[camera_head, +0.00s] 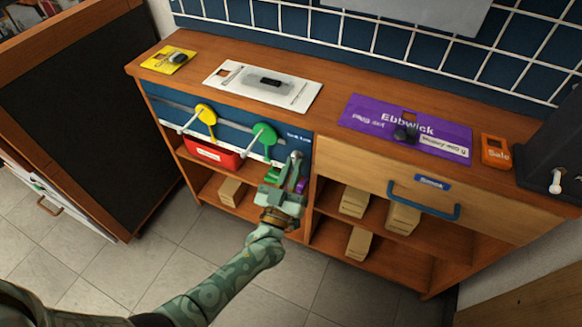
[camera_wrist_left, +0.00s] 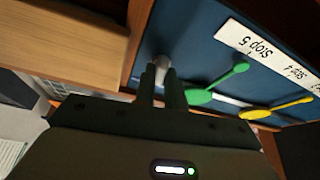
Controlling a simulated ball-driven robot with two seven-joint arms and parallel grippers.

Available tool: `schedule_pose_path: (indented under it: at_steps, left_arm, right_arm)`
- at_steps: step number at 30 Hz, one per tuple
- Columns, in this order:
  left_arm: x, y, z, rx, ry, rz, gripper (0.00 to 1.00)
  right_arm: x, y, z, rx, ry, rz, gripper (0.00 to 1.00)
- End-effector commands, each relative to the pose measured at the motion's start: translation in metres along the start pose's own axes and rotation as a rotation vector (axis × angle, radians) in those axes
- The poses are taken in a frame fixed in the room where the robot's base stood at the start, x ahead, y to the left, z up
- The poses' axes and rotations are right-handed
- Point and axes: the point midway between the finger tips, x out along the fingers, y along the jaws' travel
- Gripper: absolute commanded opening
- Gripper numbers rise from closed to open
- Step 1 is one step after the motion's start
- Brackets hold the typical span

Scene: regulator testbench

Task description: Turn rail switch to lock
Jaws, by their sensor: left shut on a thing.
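A blue panel (camera_head: 235,138) is on the front of the wooden cabinet, with a grey rail across it. A yellow round-headed lever (camera_head: 205,113) and a green round-headed lever (camera_head: 264,135) sit along the rail. At the panel's right end is a small grey knob (camera_head: 296,156), which I take to be the rail switch. My left gripper (camera_head: 290,172) is shut on this grey knob. In the left wrist view the fingers (camera_wrist_left: 162,80) close around the knob (camera_wrist_left: 162,66), partly hiding it; its exact angle is unclear. My right gripper is not in view.
A red bin (camera_head: 211,154) and wooden blocks (camera_head: 354,202) stand on shelves below. A drawer with a blue handle (camera_head: 424,205) is to the right. Packaged cards, including a purple one (camera_head: 440,145), lie on top. A dark board (camera_head: 85,130) stands left.

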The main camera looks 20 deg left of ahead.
Motion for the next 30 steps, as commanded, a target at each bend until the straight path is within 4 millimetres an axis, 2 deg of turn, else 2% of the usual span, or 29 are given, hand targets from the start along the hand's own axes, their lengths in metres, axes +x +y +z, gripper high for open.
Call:
schedule_pose_path:
  at_steps: [15,21,30]
  left_arm:
    - [-0.001,0.005,-0.001,-0.407,-0.005,-0.170,0.00]
    - [-0.001,0.006,-0.001,-0.505,-0.005,-0.211,0.00]
    - [-0.001,0.006,0.000,-0.573,-0.006,-0.239,0.00]
  right_arm:
    - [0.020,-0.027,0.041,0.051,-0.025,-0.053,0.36]
    - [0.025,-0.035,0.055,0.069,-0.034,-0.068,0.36]
    - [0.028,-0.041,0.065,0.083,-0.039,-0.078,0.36]
